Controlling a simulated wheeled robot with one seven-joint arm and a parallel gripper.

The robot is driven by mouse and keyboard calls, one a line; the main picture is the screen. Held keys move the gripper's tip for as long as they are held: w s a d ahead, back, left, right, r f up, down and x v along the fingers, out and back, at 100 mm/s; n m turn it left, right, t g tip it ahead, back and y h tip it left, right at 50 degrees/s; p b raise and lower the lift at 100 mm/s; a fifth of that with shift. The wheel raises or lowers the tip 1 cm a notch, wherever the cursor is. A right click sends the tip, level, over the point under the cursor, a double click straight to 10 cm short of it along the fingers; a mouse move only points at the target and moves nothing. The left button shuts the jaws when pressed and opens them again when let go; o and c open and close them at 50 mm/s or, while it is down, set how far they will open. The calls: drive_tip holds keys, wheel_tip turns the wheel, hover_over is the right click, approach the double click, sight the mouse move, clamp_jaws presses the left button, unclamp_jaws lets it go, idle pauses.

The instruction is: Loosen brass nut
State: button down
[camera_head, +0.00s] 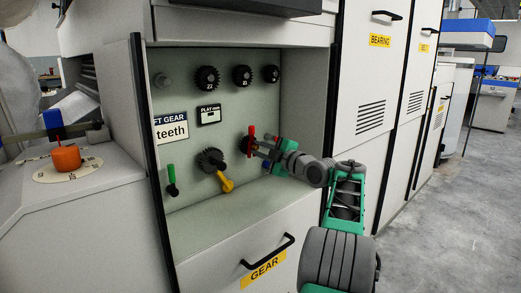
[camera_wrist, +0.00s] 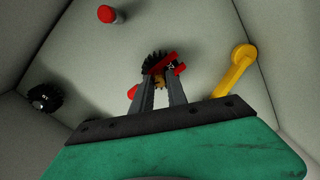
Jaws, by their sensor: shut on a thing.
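My gripper (camera_head: 259,148) reaches into the open recess from the right, its fingers pointing at the back panel beside a red lever (camera_head: 251,139). In the wrist view my gripper (camera_wrist: 161,80) has its two fingers closed around a small brass nut (camera_wrist: 159,84), in front of a black toothed gear (camera_wrist: 153,60). The red lever (camera_wrist: 166,62) crosses just beyond the fingertips. The fingers hide most of the nut; in the head view I cannot make it out.
A yellow handle (camera_head: 227,184) hangs below a dark gear (camera_head: 210,159) left of my gripper. A green lever (camera_head: 171,179) stands farther left. Black gears (camera_head: 207,79) hang along the top of the panel. The recess floor (camera_head: 225,218) is clear. A GEAR drawer (camera_head: 263,262) lies below.

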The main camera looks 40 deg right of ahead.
drive_tip(key=shift+f, duration=0.1)
idle(0.4)
drive_tip(key=c, duration=1.3)
unclamp_jaws()
drive_tip(key=s+p, duration=0.1)
drive_tip(key=s, duration=0.7)
drive_tip(key=shift+d+p, duration=0.1)
drive_tip(key=shift+p, duration=0.25)
